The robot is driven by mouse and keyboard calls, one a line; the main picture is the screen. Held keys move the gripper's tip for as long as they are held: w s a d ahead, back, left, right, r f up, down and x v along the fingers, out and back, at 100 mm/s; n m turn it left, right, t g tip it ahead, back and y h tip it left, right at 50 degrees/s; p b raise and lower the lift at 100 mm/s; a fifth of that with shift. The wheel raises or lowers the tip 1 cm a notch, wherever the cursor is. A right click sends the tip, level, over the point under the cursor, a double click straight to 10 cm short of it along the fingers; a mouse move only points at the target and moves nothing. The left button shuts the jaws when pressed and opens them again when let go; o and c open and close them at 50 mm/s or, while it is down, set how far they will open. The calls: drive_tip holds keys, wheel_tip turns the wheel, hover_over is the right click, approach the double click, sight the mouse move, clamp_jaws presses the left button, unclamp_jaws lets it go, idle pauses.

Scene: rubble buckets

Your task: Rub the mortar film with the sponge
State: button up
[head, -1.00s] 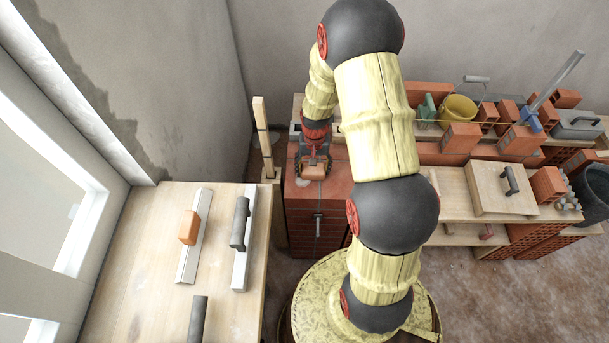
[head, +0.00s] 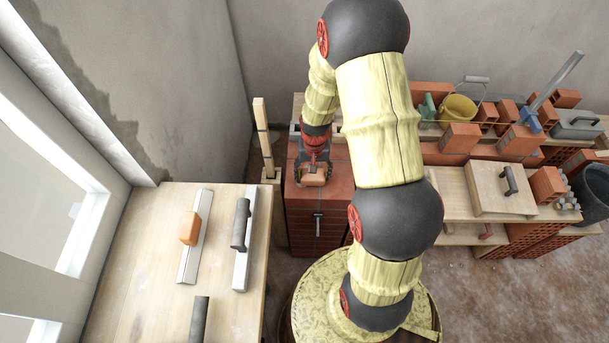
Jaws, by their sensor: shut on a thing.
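My gripper (head: 313,171) points down over the top of the red brick pier (head: 337,178) in the head view. It is shut on a tan-orange sponge (head: 312,180). The sponge is low over the brick top and looks in contact with it, though its underside is hidden. I cannot make out the pale mortar film now; the sponge and my gripper cover the part of the brick top where it showed.
A wooden table (head: 150,240) at left holds several trowels and floats. An upright wooden post (head: 262,130) stands just left of the pier. At right are stacked bricks, a yellow bucket (head: 458,110), a wooden board (head: 490,187) and a black bucket (head: 592,190).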

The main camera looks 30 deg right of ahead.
drive_tip(key=shift+s+a, duration=0.3)
drive_tip(key=shift+s, duration=0.2)
drive_tip(key=shift+r, duration=0.1)
wheel_tip(320, 180, up, 4)
drive_tip(key=p, duration=0.3)
idle(0.4)
